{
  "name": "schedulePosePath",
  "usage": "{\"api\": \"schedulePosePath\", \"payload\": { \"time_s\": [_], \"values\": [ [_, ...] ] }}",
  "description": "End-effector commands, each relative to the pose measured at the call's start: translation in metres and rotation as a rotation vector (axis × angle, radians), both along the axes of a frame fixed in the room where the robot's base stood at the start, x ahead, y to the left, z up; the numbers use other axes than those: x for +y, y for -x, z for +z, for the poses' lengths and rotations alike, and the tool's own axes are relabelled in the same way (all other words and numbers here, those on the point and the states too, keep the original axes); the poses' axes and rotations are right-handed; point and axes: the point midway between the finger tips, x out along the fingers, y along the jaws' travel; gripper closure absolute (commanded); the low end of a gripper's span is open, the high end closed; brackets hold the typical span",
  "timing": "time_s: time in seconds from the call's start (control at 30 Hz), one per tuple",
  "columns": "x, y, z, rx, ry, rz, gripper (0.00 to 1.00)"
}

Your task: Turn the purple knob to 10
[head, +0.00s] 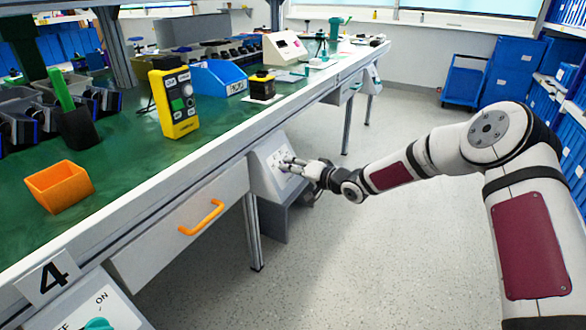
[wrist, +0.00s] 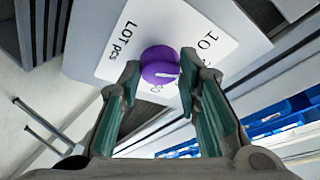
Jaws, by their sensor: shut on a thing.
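The purple knob (wrist: 160,58) sits on a white label plate (wrist: 122,50) in the wrist view. The plate reads "LOT pcs" on the left and "10" on the upper right. Another marking below the knob is partly hidden. A short white line on the knob lies roughly level in the picture, below the direction of the 10. My gripper (wrist: 159,74) is shut on the knob, one fingertip on each side. In the head view my gripper (head: 290,166) is at the sloped face of a grey switch box (head: 261,175); the knob cannot be made out there.
The box is beside a drawer with an orange handle (head: 201,217), under the green workbench (head: 125,165). Another box with a teal knob (head: 98,324) is at the lower left. An orange bin (head: 59,187) and a yellow control pendant (head: 174,103) stand on the bench. The floor (head: 345,240) is clear.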

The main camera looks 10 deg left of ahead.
Motion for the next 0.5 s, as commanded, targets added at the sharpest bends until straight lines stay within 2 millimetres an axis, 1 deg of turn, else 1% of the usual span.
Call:
{"api": "schedulePosePath", "payload": {
  "time_s": [0.17,0.5],
  "values": [
    [-0.0017,-0.0014,-0.0005,-0.075,0.027,0.043,0.96],
    [-0.0029,-0.0032,-0.0023,-0.299,0.109,0.176,0.96]
  ]
}}
